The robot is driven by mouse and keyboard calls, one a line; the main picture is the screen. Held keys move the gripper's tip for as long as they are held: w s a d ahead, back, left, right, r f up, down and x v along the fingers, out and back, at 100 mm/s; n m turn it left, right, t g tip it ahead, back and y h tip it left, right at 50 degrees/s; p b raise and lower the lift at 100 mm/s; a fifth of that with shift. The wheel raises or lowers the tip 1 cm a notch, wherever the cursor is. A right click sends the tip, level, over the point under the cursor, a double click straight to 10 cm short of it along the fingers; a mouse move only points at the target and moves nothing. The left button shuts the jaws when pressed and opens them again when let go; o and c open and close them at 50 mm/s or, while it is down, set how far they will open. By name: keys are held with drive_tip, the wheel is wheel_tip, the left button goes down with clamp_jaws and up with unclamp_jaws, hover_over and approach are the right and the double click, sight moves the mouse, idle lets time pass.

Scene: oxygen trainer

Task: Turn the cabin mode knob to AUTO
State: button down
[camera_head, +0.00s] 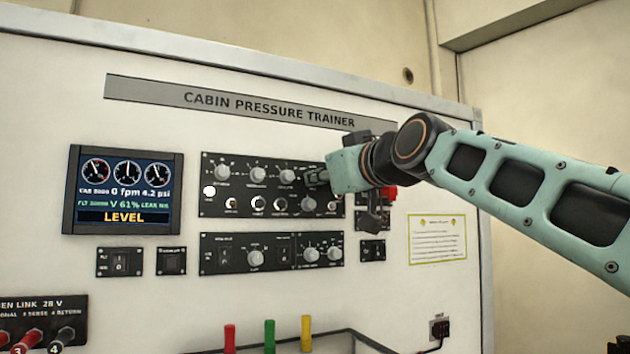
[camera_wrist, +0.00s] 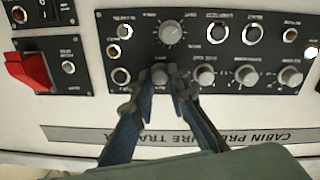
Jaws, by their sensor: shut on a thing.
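The upper control panel (camera_head: 238,206) of the trainer has a top row of grey knobs. My gripper (camera_head: 316,178) reaches in from the right to the right end of this row. In the wrist view, which is upside down, my gripper (camera_wrist: 166,82) has its two fingers shut around a small grey knob (camera_wrist: 160,73), the end one of the row. The fingers partly hide this knob and its label. The labels are too small to read, so I cannot tell which knob is the cabin mode knob or where its pointer stands.
A larger knob (camera_wrist: 171,32) and another row knob (camera_wrist: 205,75) sit close to the fingers. A red guarded switch (camera_wrist: 30,70) is on a neighbouring panel. The display (camera_head: 124,190) reads LEVEL. A lower knob panel (camera_head: 232,268) is below.

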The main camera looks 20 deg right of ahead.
drive_tip(key=shift+n, duration=0.3)
drive_tip(key=c, duration=1.9)
unclamp_jaws()
drive_tip(key=s, duration=1.2)
drive_tip(key=shift+f, duration=0.2)
drive_tip(key=shift+s+d, duration=0.1)
